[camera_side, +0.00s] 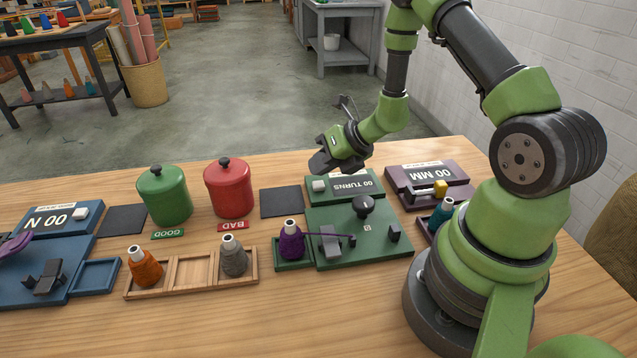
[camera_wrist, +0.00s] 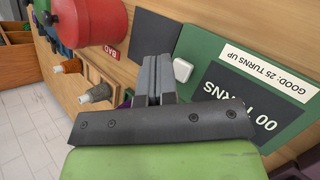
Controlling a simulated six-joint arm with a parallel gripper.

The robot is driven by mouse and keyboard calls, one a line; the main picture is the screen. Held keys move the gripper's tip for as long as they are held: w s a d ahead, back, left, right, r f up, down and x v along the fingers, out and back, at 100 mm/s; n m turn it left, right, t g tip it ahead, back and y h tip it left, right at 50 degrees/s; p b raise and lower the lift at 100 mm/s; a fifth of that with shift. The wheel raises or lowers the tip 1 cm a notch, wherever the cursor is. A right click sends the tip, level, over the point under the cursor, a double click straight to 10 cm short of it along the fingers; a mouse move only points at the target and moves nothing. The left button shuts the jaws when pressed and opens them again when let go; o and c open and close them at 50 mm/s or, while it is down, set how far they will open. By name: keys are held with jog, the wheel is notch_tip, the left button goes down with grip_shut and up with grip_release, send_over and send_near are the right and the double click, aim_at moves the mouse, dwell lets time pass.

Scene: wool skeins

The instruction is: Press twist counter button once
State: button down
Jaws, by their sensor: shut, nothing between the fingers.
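The twist counter (camera_side: 341,188) is a green unit with a dark display reading 00 TURNS. Its white square button (camera_side: 318,185) sits at the left end of the display. The wrist view shows the button (camera_wrist: 183,70) just right of my fingers, uncovered. My gripper (camera_side: 322,163) is shut and empty, above and behind the button in the side view. In the wrist view the closed fingers (camera_wrist: 158,72) point towards the table beside the counter (camera_wrist: 205,50). I see a gap between fingers and button in the side view.
A dark pad (camera_side: 281,202) and a red BAD canister (camera_side: 229,188) stand left of the counter, with a green GOOD canister (camera_side: 165,197) beyond. A purple skein (camera_side: 291,243) sits in a green tray in front. A purple 00 MM unit (camera_side: 432,180) lies right.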

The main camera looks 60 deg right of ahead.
aim_at(320, 182)
jog(key=shift+r, duration=2.4)
jog(key=s+a+r+n+g+y, duration=0.2)
jog(key=s+a+r+n+y, duration=0.15)
jog(key=a+r+n, duration=1.1)
jog(key=s+d+r+n+h, duration=0.1)
jog(key=s+r+n+h, duration=0.1)
jog(key=s+n, duration=0.5)
jog(key=s+d+r+n+h, duration=0.1)
jog(key=s+r+n, duration=0.3)
jog(key=n, duration=1.1)
jog(key=s+h, duration=0.1)
jog(key=s, duration=0.2)
jog(key=shift+r+t+h, duration=0.2)
jog(key=shift+t+h, duration=0.1)
jog(key=shift+h, duration=0.05)
